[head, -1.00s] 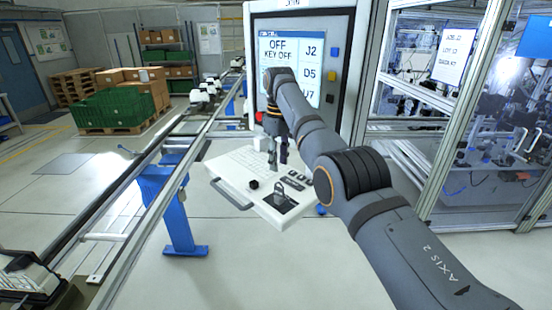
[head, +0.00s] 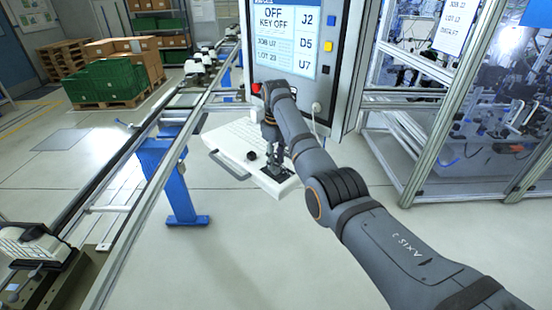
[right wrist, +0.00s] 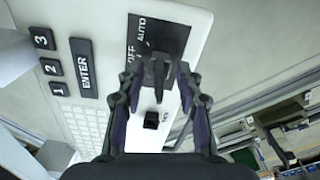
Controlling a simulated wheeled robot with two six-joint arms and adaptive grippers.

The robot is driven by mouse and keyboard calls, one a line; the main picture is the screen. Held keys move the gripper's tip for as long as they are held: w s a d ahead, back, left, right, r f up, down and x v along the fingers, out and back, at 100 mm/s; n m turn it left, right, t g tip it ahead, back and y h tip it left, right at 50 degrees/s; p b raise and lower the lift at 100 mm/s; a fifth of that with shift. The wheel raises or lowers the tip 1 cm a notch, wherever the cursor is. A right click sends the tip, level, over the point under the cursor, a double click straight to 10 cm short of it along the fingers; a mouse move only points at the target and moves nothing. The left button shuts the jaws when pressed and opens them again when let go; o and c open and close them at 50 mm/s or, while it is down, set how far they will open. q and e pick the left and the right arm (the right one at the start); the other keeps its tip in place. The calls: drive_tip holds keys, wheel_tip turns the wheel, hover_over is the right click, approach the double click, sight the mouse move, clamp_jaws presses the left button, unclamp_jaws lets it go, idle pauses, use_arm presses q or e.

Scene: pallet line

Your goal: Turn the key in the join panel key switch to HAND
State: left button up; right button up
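The white join panel (head: 226,148) carries a black key switch plate (head: 284,174) at its near right corner. In the right wrist view the plate (right wrist: 178,40) shows the words OFF and AUTO, and the dark key (right wrist: 157,72) stands up from it. My right gripper (right wrist: 160,78) is open, with one finger on each side of the key; small gaps seem to remain. In the head view my right gripper (head: 277,165) reaches down at the plate and partly hides it. I cannot read a HAND label. My left gripper is not in view.
A screen (head: 284,38) behind the panel reads OFF, KEY OFF. A black knob (right wrist: 151,120), an ENTER key (right wrist: 84,68) and number keys (right wrist: 48,66) are on the panel. A conveyor rail (head: 140,190) runs on the left; a framed enclosure (head: 440,120) stands on the right.

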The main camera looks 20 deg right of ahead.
drive_tip(key=shift+w, duration=0.1)
drive_tip(key=c, duration=0.5)
clamp_jaws()
drive_tip(key=n, duration=0.6)
drive_tip(key=shift+o, duration=0.2)
unclamp_jaws()
drive_tip(key=shift+n, duration=0.9)
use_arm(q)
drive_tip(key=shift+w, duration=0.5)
use_arm(e)
drive_tip(key=o, duration=0.5)
drive_tip(key=shift+o, duration=0.4)
drive_tip(key=o, duration=0.4)
